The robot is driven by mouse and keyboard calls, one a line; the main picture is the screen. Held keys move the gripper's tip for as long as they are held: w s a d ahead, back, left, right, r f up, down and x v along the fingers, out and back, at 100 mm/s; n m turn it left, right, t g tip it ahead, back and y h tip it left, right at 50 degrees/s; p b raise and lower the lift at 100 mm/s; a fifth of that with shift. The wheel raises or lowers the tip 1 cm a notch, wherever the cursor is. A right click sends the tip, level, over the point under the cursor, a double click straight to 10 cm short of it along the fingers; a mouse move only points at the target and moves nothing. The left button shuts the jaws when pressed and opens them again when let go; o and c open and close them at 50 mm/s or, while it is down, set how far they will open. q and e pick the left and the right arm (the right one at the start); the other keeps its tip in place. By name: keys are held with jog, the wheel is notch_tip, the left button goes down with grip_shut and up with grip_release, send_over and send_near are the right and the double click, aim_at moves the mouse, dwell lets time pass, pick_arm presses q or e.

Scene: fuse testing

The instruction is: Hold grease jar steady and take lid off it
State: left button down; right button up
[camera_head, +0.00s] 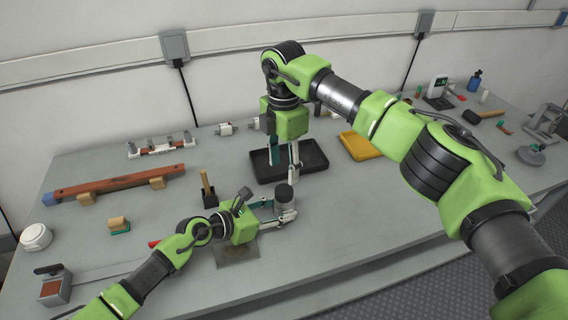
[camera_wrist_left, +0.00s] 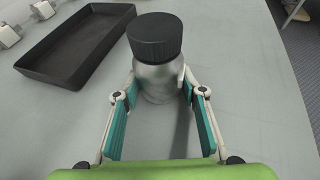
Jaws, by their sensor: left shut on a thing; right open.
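The grease jar (camera_head: 287,211) stands upright on the grey bench in the head view, with a dark lid (camera_head: 284,192) on top. In the left wrist view the jar (camera_wrist_left: 157,82) has a pale grey body, and its ribbed black lid (camera_wrist_left: 154,37) is seated on it. My left gripper (camera_head: 282,212) is shut on the jar's body from the left, with one finger on each side below the lid.
The black tray (camera_head: 318,158) lies behind the jar, with a yellow tray (camera_head: 356,146) to its right. A small dark holder with a wooden handle (camera_head: 208,190) stands left of the jar. A flat plate (camera_head: 237,252) lies under my left arm. The bench right of the jar is clear.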

aim_at(284, 190)
jog(key=m, duration=0.3)
jog(key=shift+m, duration=0.4)
jog(key=m, duration=0.4)
jog(key=shift+f, duration=4)
